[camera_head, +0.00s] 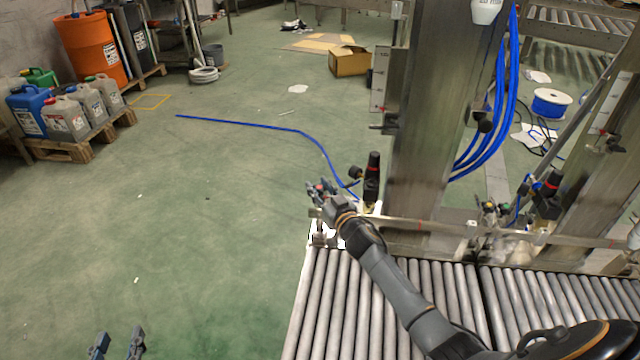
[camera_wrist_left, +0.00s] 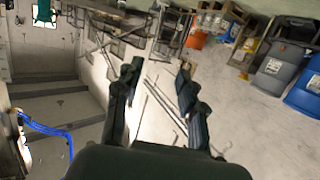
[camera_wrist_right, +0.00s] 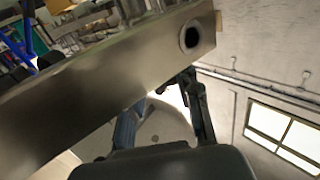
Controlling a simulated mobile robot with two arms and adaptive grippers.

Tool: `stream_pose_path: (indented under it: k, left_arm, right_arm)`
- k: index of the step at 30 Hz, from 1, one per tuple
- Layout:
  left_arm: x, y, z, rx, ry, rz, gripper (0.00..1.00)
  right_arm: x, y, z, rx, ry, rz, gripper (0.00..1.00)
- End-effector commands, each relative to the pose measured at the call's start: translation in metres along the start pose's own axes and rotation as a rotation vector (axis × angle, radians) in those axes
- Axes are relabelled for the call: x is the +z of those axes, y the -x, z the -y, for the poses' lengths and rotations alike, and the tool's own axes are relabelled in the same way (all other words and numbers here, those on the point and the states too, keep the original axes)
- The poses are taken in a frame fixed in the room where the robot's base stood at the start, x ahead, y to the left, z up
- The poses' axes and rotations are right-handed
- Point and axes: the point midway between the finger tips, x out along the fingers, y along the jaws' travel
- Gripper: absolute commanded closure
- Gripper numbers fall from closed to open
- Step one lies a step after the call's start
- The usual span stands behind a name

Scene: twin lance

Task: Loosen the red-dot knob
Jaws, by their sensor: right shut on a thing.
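My right gripper (camera_head: 318,193) is at the left end of the metal rail (camera_head: 450,232), beside the black valve unit (camera_head: 372,178). It is shut on the knob, which is mostly hidden by the fingers; a small reddish spot shows between them in the head view. In the right wrist view the fingers (camera_wrist_right: 162,112) reach up behind the metal bar (camera_wrist_right: 110,75), which covers part of them; the red dot cannot be made out there. My left gripper (camera_head: 117,346) is low at the left over the floor, open and empty; its spread fingers (camera_wrist_left: 158,88) show in the left wrist view.
The roller conveyor (camera_head: 390,310) lies under my right arm. A steel column (camera_head: 430,110) with blue hoses (camera_head: 505,110) stands right of the gripper. A blue tube (camera_head: 250,125) lies on the floor. Canisters (camera_head: 65,118) stand on a pallet at far left. The left floor is clear.

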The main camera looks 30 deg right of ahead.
Motion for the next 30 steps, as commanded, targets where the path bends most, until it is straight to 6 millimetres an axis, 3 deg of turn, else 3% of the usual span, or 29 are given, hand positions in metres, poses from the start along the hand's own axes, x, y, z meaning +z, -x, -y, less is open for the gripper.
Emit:
stream_pose_path:
  k: [6, 12, 25, 26, 29, 30]
  left_arm:
    - [0.045, 0.016, 0.007, -0.015, -0.001, 0.262, 0.60]
    - [0.077, 0.034, 0.011, -0.027, 0.001, 0.442, 0.60]
    - [0.087, 0.040, 0.013, -0.030, 0.002, 0.496, 0.60]
    - [0.087, 0.040, 0.013, -0.030, 0.002, 0.496, 0.60]
    - [0.087, 0.040, 0.013, -0.030, 0.002, 0.496, 0.60]
    - [0.087, 0.040, 0.013, -0.030, 0.002, 0.496, 0.60]
  right_arm:
    - [-0.004, -0.001, 0.001, -0.084, 0.002, -0.003, 0.99]
    - [-0.003, 0.000, 0.001, -0.155, 0.000, -0.004, 0.99]
    - [-0.002, 0.000, 0.001, -0.175, -0.003, -0.004, 0.99]
    - [-0.002, 0.000, 0.001, -0.175, -0.003, -0.004, 0.63]
    - [-0.002, 0.001, 0.001, -0.174, -0.003, -0.004, 0.43]
    - [-0.001, 0.001, 0.000, -0.174, -0.003, -0.003, 0.43]
